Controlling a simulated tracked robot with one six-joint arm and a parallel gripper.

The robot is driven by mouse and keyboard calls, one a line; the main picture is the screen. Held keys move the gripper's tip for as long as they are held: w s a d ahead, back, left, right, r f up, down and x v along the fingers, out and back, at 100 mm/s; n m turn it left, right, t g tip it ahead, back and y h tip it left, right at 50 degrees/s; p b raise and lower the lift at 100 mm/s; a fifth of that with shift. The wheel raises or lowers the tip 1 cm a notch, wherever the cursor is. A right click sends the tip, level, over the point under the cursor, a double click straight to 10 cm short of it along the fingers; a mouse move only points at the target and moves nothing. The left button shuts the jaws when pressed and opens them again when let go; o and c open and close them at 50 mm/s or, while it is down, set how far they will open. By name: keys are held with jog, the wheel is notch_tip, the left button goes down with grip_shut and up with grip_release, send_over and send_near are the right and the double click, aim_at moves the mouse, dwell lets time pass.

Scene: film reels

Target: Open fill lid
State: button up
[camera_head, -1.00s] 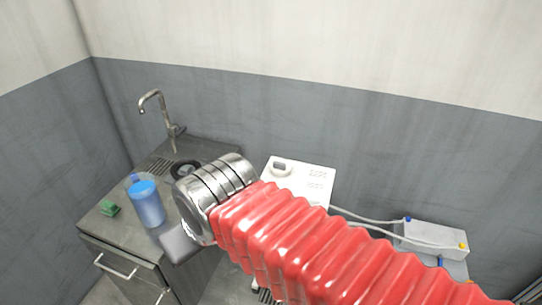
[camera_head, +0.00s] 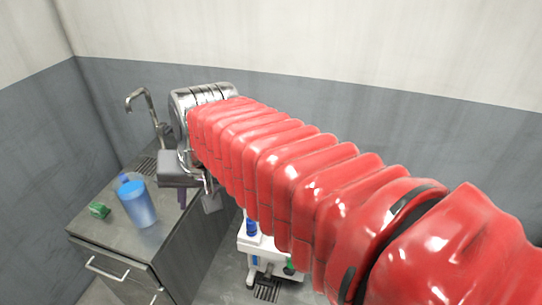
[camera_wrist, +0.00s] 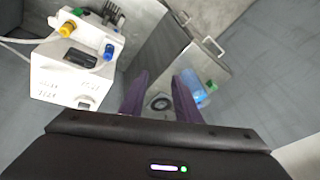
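A white machine (camera_head: 262,249) stands below my arm in the head view, its top hidden by the arm. In the wrist view the white machine (camera_wrist: 72,82) is at the left, with a dark rectangular part (camera_wrist: 80,59) and a small grey part (camera_wrist: 85,102) on its face. I cannot tell which part is the fill lid. My gripper (camera_wrist: 162,77) shows two purple fingers spread apart with nothing held between them. They are right of the machine in the wrist view, apart from it, over the sink counter. In the head view the gripper is mostly hidden behind my wrist.
A steel counter (camera_head: 104,228) with a tap (camera_head: 148,107) stands at the left. A blue bottle (camera_head: 137,203) and a green sponge (camera_head: 99,210) are on it. A yellow cap (camera_wrist: 67,28) and a blue cap (camera_wrist: 109,51) show near the machine, with pale hoses.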

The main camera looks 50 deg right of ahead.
jog(key=w+d+r+m+g+y, duration=0.1)
jog(key=w+d+m, duration=0.4)
jog(key=d, duration=0.4)
jog(key=w+d+m, duration=0.2)
jog(key=d+m, duration=0.6)
jog(key=d+f+m+y, duration=0.1)
jog(key=d+f+m, duration=0.2)
jog(key=d+m, duration=0.7)
jog(key=s+d, duration=0.1)
jog(key=d, duration=0.8)
jog(key=x, duration=1.3)
jog(key=shift+w+a+f, duration=0.2)
jog(key=shift+w+f, duration=0.05)
jog(key=shift+w, duration=0.1)
jog(key=shift+c, duration=0.5)
grip_shut()
